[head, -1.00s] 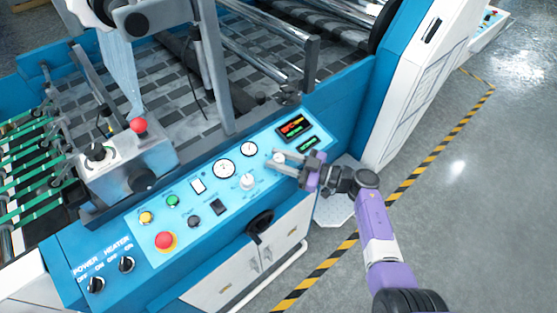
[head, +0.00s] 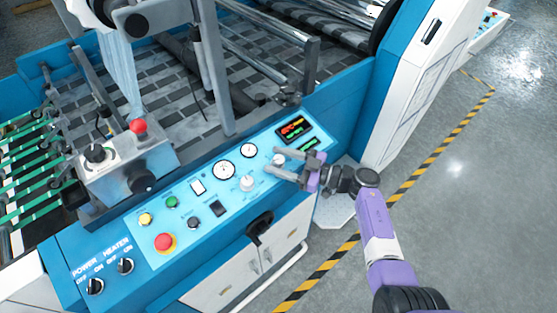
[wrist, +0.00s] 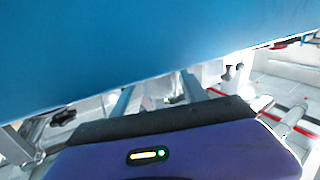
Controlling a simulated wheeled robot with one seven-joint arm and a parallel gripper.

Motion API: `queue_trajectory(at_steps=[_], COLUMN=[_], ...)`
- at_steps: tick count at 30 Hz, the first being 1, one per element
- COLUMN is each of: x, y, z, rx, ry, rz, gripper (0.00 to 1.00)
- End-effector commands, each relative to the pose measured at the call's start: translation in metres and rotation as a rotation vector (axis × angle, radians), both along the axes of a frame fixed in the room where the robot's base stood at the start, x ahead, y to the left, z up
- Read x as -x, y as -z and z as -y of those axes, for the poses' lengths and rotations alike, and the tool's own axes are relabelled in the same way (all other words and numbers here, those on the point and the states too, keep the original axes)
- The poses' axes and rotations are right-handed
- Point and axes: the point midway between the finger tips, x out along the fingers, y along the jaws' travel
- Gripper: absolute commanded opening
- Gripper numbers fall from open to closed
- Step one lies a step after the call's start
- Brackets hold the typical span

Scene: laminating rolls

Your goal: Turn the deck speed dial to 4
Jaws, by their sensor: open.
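The light-blue control panel (head: 185,232) slopes along the front of the machine. A white knob (head: 247,184) sits below two round gauges. A second white knob (head: 278,160) is farther right, at my gripper's fingers. Labels beside both knobs are too small to read, so I cannot tell which is the deck speed dial or its setting. My gripper (head: 271,166) is open, its fingers close around or just over the second knob; contact is unclear. The wrist view shows my purple gripper body and a large blue surface; no knob shows there.
A red emergency button (head: 164,242), a yellow button (head: 146,219) and a green button (head: 172,202) sit left on the panel. The lit display (head: 295,129) is just above my gripper. A black handle (head: 260,224) juts below the panel. Open floor lies to the right.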

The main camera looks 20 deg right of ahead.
Motion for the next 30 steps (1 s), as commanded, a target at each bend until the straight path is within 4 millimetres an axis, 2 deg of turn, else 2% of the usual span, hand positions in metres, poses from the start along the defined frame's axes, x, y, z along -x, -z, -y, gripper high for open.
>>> queue_trajectory(at_steps=[4,16,30], x=[0.008,0.048,0.053], y=[0.001,0.002,0.0], z=[0.01,0.052,0.057], rx=[0.001,0.001,0.0], ry=[0.004,0.002,0.0], rz=[0.0,0.0,0.0], gripper=[0.51,0.51,0.51])
